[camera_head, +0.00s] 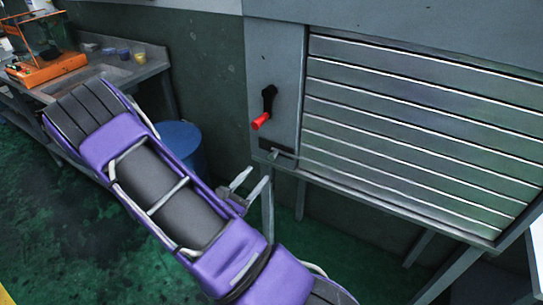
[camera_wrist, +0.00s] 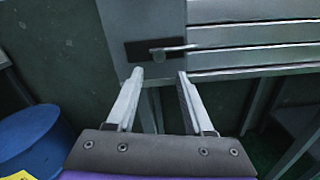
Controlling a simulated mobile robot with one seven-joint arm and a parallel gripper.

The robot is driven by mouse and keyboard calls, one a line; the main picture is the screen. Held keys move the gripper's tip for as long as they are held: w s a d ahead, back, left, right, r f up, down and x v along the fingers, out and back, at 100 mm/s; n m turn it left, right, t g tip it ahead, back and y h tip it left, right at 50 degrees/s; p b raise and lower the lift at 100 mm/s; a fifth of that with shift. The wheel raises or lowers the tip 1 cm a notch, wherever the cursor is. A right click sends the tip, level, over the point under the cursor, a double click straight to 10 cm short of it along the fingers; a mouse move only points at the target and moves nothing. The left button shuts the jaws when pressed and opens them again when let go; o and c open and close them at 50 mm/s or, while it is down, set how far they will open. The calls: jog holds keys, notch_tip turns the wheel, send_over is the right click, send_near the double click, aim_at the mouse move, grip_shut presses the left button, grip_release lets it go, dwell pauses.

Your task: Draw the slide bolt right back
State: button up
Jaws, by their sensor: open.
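The slide bolt (camera_head: 283,152) is a small grey bar on a dark plate, low on the grey panel left of the slatted shutter (camera_head: 420,130). In the wrist view the bolt (camera_wrist: 172,50) lies roughly level, with a rounded knob at its left end and its right end reaching the slats' edge. My gripper (camera_head: 257,176) is open and empty, just below and left of the bolt. In the wrist view my gripper's fingertips (camera_wrist: 161,74) stand either side below the knob, apart from it.
A black lever with a red grip (camera_head: 262,118) sits on the panel above the bolt. A blue bin (camera_head: 180,148) stands behind my arm. A bench (camera_head: 120,72) with small pots and an orange-framed device (camera_head: 45,68) is at the upper left. Slanted legs support the shutter unit.

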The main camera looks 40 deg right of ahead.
aim_at(272, 157)
jog(key=x, duration=1)
jog(key=shift+w+d+r, duration=0.1)
jog(key=shift+w, duration=0.05)
grip_shut()
dwell(1.0)
